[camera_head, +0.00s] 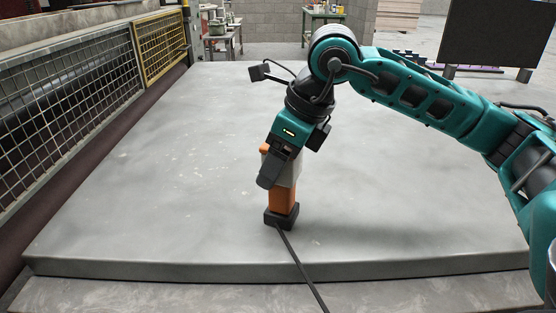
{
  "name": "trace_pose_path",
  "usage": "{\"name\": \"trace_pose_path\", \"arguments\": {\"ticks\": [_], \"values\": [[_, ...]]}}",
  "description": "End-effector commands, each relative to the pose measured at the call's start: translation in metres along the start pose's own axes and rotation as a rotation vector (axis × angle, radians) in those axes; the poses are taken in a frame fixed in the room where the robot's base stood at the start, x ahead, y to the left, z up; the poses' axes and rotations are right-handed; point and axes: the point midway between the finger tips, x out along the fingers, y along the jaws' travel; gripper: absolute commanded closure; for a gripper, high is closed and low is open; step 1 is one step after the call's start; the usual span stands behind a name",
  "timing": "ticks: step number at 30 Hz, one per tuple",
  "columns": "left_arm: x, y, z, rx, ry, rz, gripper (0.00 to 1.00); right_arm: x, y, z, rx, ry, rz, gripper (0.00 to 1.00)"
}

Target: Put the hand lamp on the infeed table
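The hand lamp (283,198) is orange with a pale section and a black base, and a dark cable runs from it towards the front. It is upright over the front middle of the grey infeed table (150,180). Its base looks to be at the tabletop; whether it bears its full weight there I cannot tell. My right gripper (277,172) comes down from above, with one dark finger against the lamp's near side and the other finger hidden. It looks shut on the lamp. My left gripper is not in view.
A wire mesh guard (65,90) in a grey frame runs along the left of the table, with a yellow one (160,45) beyond. A dark panel (497,32) stands at the back right. The rest of the tabletop is clear.

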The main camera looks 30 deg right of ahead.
Motion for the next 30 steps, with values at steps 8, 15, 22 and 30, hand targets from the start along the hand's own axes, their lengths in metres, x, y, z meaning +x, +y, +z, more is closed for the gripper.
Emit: {"name": "trace_pose_path", "arguments": {"ticks": [8,15,22,30], "values": [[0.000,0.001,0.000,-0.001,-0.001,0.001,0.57,0.000,0.000,0.000,0.000,0.001,0.001,0.08],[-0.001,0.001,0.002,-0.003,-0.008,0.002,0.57,-0.002,0.000,0.001,0.000,0.000,0.000,0.08],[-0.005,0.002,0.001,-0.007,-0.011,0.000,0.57,-0.033,-0.001,0.003,0.000,-0.004,-0.003,0.08],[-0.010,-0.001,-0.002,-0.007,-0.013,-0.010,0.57,-0.092,0.000,0.003,-0.001,-0.003,-0.002,0.08]]}}
